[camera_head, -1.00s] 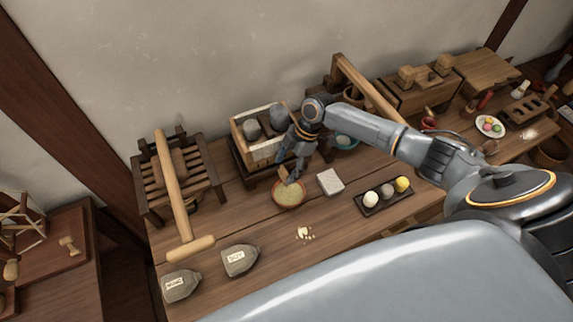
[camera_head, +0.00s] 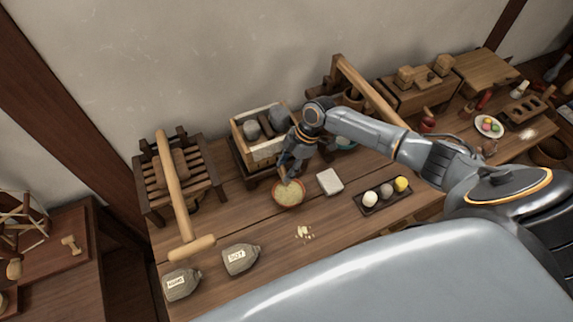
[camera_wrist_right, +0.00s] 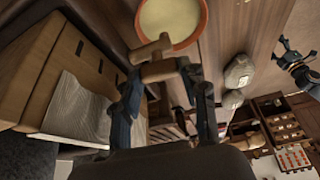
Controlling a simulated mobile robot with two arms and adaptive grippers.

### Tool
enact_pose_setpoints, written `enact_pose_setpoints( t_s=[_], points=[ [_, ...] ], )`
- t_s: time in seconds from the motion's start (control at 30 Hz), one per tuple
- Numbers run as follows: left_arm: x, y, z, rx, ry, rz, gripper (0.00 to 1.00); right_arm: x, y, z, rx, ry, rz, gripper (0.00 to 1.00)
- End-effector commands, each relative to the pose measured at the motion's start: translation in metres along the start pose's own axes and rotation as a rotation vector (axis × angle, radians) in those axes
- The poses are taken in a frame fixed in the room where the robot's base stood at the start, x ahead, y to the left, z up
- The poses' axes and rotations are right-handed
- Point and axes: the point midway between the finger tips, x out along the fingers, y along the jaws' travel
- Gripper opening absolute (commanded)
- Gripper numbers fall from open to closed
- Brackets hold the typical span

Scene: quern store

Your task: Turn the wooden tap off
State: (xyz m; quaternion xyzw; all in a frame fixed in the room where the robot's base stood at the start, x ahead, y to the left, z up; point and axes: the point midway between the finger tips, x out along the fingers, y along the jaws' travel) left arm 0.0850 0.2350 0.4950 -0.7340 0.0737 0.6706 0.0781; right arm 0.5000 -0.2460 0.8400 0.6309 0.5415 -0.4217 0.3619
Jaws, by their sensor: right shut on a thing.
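The wooden tap (camera_wrist_right: 157,58) sticks out of the front of a wooden box (camera_wrist_right: 75,75) above a bowl in the right wrist view. In the head view the box (camera_head: 240,146) stands at the back of the bench, and my gripper mostly hides the tap. My right gripper (camera_wrist_right: 160,72) is shut on the tap, one finger on each side of its handle; it also shows in the head view (camera_head: 287,172). The bowl (camera_head: 288,194) of pale yellow contents stands just below. My left gripper (camera_wrist_right: 297,62) seems to show small in the right wrist view, its jaws unclear.
A pale block (camera_head: 330,181) and a dark tray (camera_head: 388,203) of balls lie right of the bowl. Two labelled sacks (camera_head: 240,259) lie in front at left. A slatted rack with a wooden mallet (camera_head: 177,200) stands left. Bare bench lies around the crumbs.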

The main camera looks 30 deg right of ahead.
Motion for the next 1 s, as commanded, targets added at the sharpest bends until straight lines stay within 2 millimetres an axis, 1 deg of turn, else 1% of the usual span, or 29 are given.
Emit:
enact_pose_setpoints(
  t_s=[0.03,0.27,0.8,1.0],
  points=[
    [-0.007,0.0,-0.001,0.0,0.0,0.0,0.74,-0.002,-0.002,-0.001,0.028,0.0,0.009,0.12],
    [-0.028,0.0,-0.003,0.0,0.0,0.0,0.74,-0.004,-0.004,-0.002,0.206,0.0,0.081,0.12],
    [-0.086,-0.001,-0.008,0.0,0.002,0.0,0.74,-0.004,-0.006,-0.005,0.681,0.001,0.279,0.12],
    [-0.102,-0.002,-0.01,0.0,0.002,0.0,0.74,-0.002,-0.007,-0.005,0.856,0.001,0.351,0.12]
  ],
)
